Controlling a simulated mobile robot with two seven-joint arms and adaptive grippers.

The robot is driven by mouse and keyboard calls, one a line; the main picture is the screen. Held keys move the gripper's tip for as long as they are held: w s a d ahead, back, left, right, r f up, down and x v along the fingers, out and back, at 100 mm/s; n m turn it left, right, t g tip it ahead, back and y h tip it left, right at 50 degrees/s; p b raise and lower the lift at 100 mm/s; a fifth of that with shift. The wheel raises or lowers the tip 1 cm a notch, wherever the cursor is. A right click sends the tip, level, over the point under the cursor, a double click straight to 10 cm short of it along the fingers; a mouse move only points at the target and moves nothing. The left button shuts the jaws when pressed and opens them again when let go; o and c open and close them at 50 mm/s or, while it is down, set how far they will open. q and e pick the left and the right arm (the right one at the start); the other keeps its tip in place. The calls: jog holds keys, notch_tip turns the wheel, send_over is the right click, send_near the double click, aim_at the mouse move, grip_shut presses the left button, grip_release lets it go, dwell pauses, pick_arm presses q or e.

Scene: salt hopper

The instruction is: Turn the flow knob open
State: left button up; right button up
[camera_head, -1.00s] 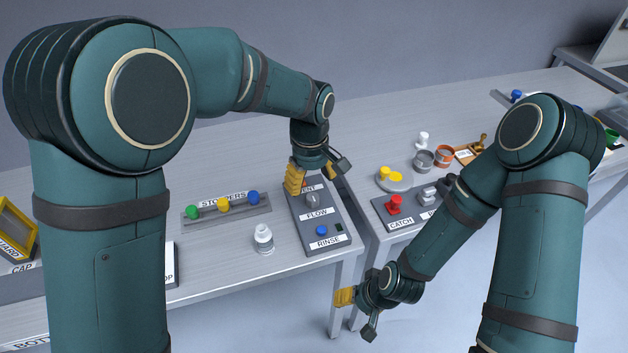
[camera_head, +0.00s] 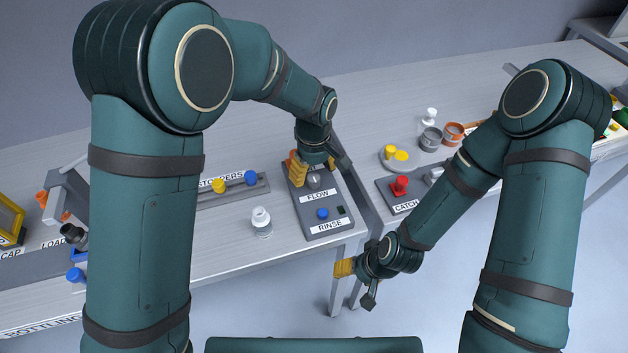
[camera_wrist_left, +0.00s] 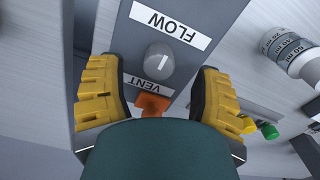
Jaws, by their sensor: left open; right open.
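The flow knob is a round grey dial with a white line on its face. It sits on the grey panel (camera_head: 330,213), between the FLOW and VENT labels, and shows in the left wrist view (camera_wrist_left: 160,60) and in the head view (camera_head: 315,181). My left gripper (camera_head: 314,172) is open over the panel's far part. In the left wrist view its yellow fingers stand on either side of the knob, apart from it, with gaps at both sides. My right gripper (camera_head: 356,283) is open and empty, low in front of the bench edge.
An orange part (camera_wrist_left: 152,104) is beside the VENT label, between my left fingers. A blue button (camera_head: 322,213) is on the panel near RINSE. A second panel with a red knob (camera_head: 400,185) is right, across a gap.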

aim_at(314, 178)
pick_arm(q)
jog(key=shift+f, duration=1.55)
grip_shut()
